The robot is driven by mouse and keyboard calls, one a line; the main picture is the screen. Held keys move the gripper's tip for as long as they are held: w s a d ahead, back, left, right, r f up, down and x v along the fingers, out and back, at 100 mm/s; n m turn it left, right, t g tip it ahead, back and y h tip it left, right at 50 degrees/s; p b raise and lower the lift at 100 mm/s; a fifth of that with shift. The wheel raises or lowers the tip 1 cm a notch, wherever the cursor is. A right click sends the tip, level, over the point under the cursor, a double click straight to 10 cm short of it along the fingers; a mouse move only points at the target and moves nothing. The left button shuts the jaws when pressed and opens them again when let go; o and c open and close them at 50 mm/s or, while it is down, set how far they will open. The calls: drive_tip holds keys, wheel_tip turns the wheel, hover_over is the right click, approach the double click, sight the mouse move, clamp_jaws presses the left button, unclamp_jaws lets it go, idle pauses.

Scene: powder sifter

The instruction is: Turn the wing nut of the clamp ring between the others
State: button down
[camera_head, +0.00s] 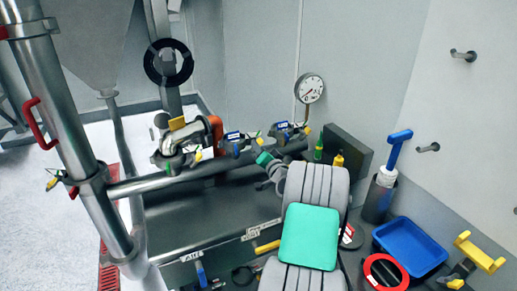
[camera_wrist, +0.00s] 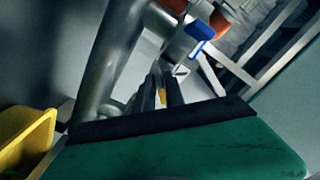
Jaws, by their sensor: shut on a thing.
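The middle clamp ring (camera_head: 237,146), with a blue-and-white tag, sits on the horizontal steel pipe between a larger clamp (camera_head: 176,156) on the left and another tagged clamp (camera_head: 290,132) on the right. My gripper (camera_head: 258,153) reaches the middle clamp from the lower right. In the wrist view, the dark fingers of my gripper (camera_wrist: 166,86) are shut on a small yellow wing nut (camera_wrist: 162,97). The fingers hide most of the nut, so its angle is unclear. A blue part (camera_wrist: 200,29) shows just beyond the fingertips.
A pressure gauge (camera_head: 310,88) stands behind the pipe. A blue tray (camera_head: 410,247), a red ring (camera_head: 386,272) and a yellow-handled tool (camera_head: 479,252) lie at lower right. A steel column (camera_head: 67,120) with red handles stands at left.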

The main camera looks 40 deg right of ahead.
drive_tip(key=shift+f+b, duration=0.2)
drive_tip(key=shift+b, duration=0.4)
drive_tip(key=n+b, duration=1.7)
drive_tip(key=b, duration=1.4)
drive_tip(key=shift+r+n, duration=0.15)
drive_tip(key=shift+n, duration=0.15)
drive_tip(key=c, duration=1.5)
unclamp_jaws()
drive_tip(key=shift+c, duration=0.2)
drive_tip(key=shift+s, duration=0.1)
